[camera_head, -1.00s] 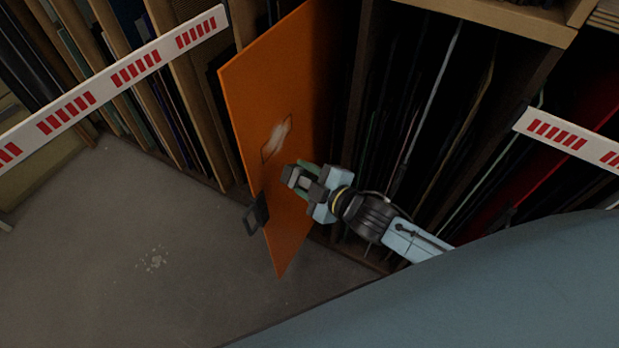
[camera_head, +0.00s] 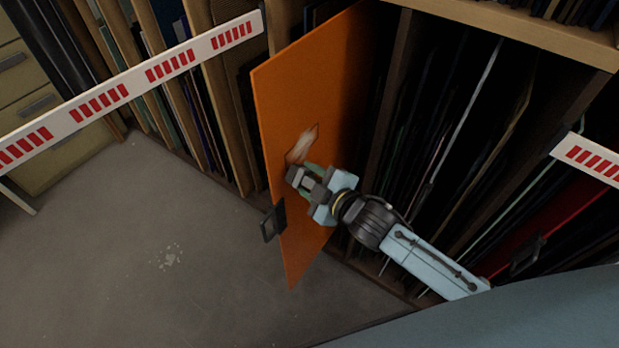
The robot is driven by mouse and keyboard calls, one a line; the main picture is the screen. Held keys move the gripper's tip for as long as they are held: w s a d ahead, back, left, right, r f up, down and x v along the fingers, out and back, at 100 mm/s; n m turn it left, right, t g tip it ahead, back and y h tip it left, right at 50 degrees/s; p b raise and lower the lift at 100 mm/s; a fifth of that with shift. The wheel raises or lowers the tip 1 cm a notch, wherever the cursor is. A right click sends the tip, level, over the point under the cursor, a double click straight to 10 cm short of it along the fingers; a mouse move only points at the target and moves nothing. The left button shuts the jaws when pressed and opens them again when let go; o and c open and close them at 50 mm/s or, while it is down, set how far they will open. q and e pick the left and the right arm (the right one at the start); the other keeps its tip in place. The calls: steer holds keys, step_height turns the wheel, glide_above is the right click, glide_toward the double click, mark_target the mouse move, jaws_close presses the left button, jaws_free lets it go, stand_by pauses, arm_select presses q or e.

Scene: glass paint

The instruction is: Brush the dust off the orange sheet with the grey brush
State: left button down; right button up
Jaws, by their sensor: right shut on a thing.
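The orange sheet (camera_head: 300,103) stands upright, partly pulled out of the rack. A pale, dusty-looking smear (camera_head: 303,143) lies on its face inside a faint dark outline. My right gripper (camera_head: 304,179) comes in from the lower right and is shut on the grey brush (camera_head: 297,175), of which only a small blocky part shows. The brush is in front of the sheet, just below the smear and overlapping its lower end in the picture. I cannot tell whether it touches the sheet. A dark clip (camera_head: 272,222) sits on the sheet's near edge. My left gripper is out of view.
Racks of upright panels (camera_head: 455,130) stand behind and to both sides. A red-and-white barrier strip (camera_head: 130,82) crosses the upper left, another (camera_head: 590,157) the right edge. Drawers (camera_head: 38,105) stand at far left. The grey floor (camera_head: 110,250) is open, with pale specks.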

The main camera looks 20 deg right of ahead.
steer(key=shift+w+a, duration=0.55)
steer(key=shift+w, duration=0.2)
stand_by(0.3)
steer(key=shift+d, duration=0.15)
